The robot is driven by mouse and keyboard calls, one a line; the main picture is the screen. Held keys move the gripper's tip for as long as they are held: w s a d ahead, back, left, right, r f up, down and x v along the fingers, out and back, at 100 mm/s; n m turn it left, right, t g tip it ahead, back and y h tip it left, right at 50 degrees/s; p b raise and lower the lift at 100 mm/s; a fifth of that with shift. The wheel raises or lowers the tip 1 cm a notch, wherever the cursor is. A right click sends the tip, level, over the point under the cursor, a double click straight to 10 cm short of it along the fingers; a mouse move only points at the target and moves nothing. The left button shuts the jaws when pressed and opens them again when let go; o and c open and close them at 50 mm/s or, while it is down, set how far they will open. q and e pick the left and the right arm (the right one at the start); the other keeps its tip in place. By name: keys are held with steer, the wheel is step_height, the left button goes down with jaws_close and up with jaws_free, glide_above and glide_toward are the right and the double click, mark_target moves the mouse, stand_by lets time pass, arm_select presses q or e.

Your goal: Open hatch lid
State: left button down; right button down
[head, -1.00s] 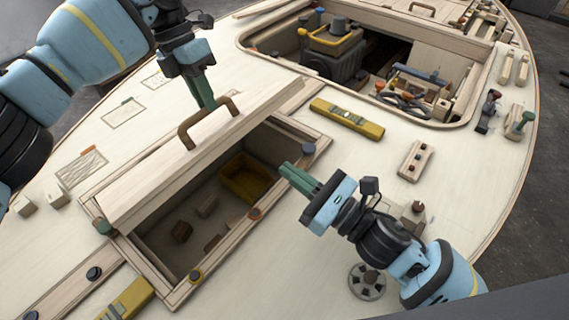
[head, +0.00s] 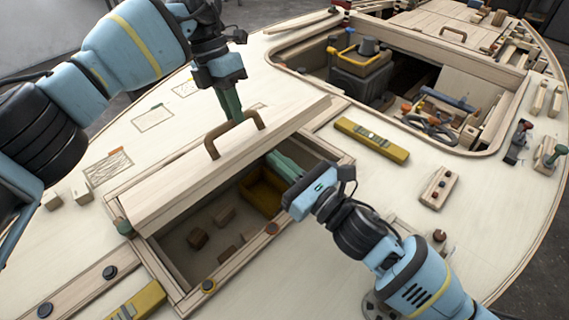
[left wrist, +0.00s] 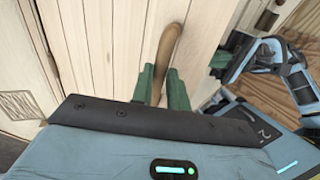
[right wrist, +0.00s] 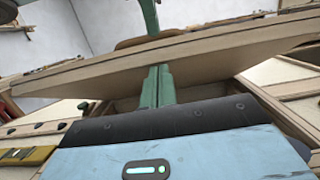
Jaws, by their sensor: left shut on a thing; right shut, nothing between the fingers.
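The hatch lid (head: 180,178) is a pale plywood panel, tilted up over the left part of a framed opening (head: 225,225) in the deck. Its brown arched handle (head: 236,133) is held between the green fingers of my left gripper (head: 232,118); the left wrist view also shows the handle (left wrist: 168,48) between them. My right gripper (head: 283,162) is shut and empty, its fingertips at the lid's raised edge over the opening. In the right wrist view its fingers (right wrist: 157,85) reach up to the lid's underside (right wrist: 200,62); I cannot tell whether they touch it.
Inside the opening are a yellow bin (head: 262,192) and small wooden blocks (head: 198,238). A yellow level (head: 371,141) lies on deck behind my right gripper. A larger opening with tools (head: 420,85) is at the back right. Bare deck (head: 310,280) lies at front.

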arm_select(q)
steer(key=shift+w+a+f, duration=0.25)
steer(key=shift+a+f, duration=0.3)
steer(key=shift+f, duration=0.05)
arm_select(e)
steer(key=shift+w+a+r, duration=0.2)
steer(key=shift+r, duration=0.3)
steer(key=shift+w+a+r, duration=0.15)
steer(key=shift+r, duration=0.35)
arm_select(q)
steer(key=shift+d, duration=0.1)
steer(key=c, duration=1.7)
jaws_free()
steer(key=shift+o, duration=1.3)
steer(key=shift+w, duration=0.15)
arm_select(e)
steer(key=shift+w+f, duration=0.15)
steer(key=shift+w, duration=0.1)
arm_select(q)
steer(key=shift+o, duration=0.4)
steer(key=shift+w, duration=0.1)
arm_select(e)
steer(key=shift+w+a+f, duration=0.1)
steer(key=shift+a+f, duration=0.05)
arm_select(q)
steer(key=shift+r, duration=0.5)
steer(key=v, duration=0.6)
steer(key=shift+a+r, duration=0.25)
steer(key=shift+w, duration=0.15)
